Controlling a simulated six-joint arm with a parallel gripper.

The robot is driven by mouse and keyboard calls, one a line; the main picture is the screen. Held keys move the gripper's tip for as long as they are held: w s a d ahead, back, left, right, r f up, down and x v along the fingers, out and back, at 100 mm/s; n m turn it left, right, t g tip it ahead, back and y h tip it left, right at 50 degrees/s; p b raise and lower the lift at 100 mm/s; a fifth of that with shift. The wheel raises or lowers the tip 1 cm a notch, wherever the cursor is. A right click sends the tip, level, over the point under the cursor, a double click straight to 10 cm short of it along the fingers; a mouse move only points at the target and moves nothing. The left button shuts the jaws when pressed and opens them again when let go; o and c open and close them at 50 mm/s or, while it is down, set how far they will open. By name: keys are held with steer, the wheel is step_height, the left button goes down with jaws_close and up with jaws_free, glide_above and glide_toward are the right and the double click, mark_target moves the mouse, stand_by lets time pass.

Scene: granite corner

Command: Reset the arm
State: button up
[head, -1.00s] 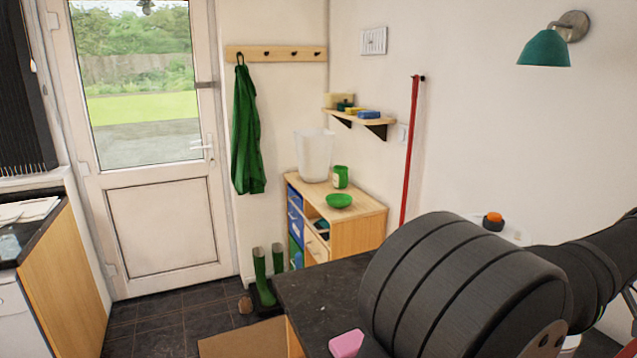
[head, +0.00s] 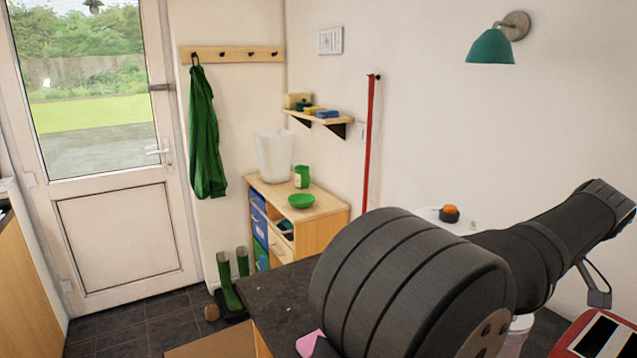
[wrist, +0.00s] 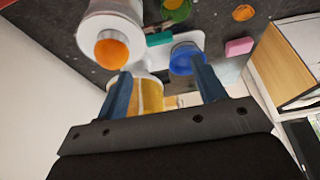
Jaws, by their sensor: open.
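My gripper (wrist: 162,70) shows in the wrist view with its two blue fingers spread apart. It is open, and I see nothing clamped between the fingers. Beyond the fingers is a yellow and white item (wrist: 151,96), partly hidden by the left finger. My dark arm (head: 410,285) fills the lower right of the head view and hides much of the dark worktop. I cannot make out the gripper's fingers in the head view.
The wrist view shows a white container with an orange end (wrist: 112,48), a blue cup (wrist: 186,60), a teal block (wrist: 159,39) and a pink block (wrist: 239,47). In the head view, a red case (head: 590,335) is at lower right; a wooden cabinet (head: 322,224) stands behind.

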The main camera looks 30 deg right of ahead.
steer(key=x, duration=0.9)
steer(key=shift+w+f, duration=0.1)
steer(key=shift+f, duration=0.05)
steer(key=m, duration=0.2)
steer(key=m+h, duration=0.1)
steer(key=shift+a+m, duration=0.2)
steer(key=shift+m, duration=0.2)
steer(key=m+g+h, duration=0.1)
steer(key=m+h, duration=0.1)
steer(key=m, duration=0.3)
steer(key=shift+a, duration=0.1)
steer(key=m+g+h, duration=0.1)
steer(key=m, duration=0.3)
steer(key=shift+w, duration=0.15)
steer(key=shift+w+m+g+h, duration=0.15)
steer(key=shift+m+g, duration=0.35)
steer(key=shift+m, duration=0.55)
steer(key=shift+s+m+g+h, duration=0.15)
steer(key=shift+m+g, duration=0.35)
steer(key=shift+m, duration=0.55)
steer(key=shift+w, duration=0.1)
